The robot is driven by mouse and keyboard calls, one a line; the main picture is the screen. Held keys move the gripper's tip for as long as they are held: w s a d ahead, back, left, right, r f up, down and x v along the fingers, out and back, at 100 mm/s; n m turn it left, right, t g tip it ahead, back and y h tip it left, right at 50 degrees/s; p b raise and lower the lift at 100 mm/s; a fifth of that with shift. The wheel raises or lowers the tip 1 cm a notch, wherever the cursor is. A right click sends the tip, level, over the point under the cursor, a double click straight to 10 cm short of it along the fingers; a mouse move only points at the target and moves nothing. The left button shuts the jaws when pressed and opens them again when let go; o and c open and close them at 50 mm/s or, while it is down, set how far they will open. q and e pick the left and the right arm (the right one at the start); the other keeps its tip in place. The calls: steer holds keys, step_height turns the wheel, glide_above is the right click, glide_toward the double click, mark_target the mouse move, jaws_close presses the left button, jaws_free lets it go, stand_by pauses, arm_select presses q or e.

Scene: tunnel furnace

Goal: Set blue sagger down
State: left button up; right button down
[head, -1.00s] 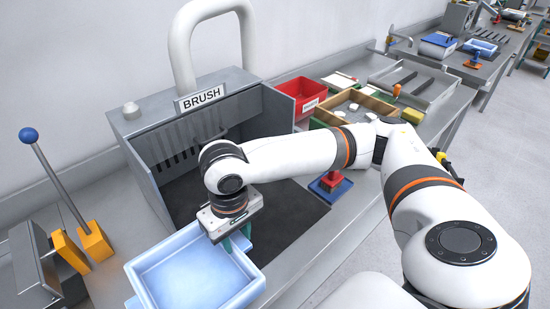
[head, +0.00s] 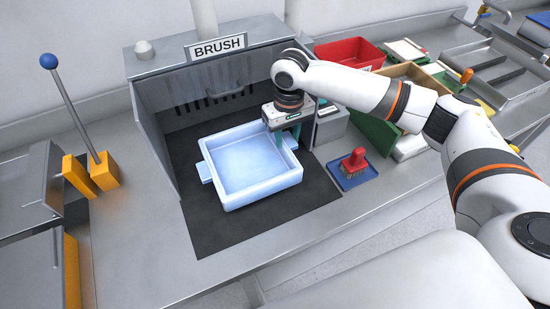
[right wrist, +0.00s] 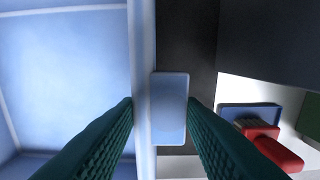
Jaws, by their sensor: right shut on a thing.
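The blue sagger (head: 240,204) is a pale blue, square, open tray with a side tab at its left. In the head view it is over the black mat (head: 215,237) in front of the brush booth. I cannot tell whether it touches the mat. My right gripper (head: 287,138) is at the sagger's right side, fingers down. In the right wrist view its two green fingers (right wrist: 160,128) stand on either side of the sagger's right wall and tab (right wrist: 169,108), shut on it. The sagger looks empty. My left gripper is not in view.
The booth with the BRUSH sign (head: 216,46) stands behind the sagger. A red-handled brush on a blue pad (head: 353,177) lies to the right. A red bin (head: 349,54) is farther back. An orange lever base (head: 103,173) stands left, with bare steel counter around it.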

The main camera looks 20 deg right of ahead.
step_height(320, 180, down, 2)
steer(key=shift+d+f, duration=0.1)
steer(key=shift+d, duration=0.05)
steer(key=shift+f+p, duration=0.35)
steer(key=shift+f, duration=1.7)
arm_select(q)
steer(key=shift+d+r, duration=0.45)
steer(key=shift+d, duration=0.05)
arm_select(e)
steer(key=c, duration=0.9)
jaws_free()
steer(key=shift+f, duration=0.1)
steer(key=shift+c, duration=0.2)
step_height(320, 180, up, 12)
steer(key=shift+r+b, duration=0.1)
steer(key=shift+b, duration=0.8)
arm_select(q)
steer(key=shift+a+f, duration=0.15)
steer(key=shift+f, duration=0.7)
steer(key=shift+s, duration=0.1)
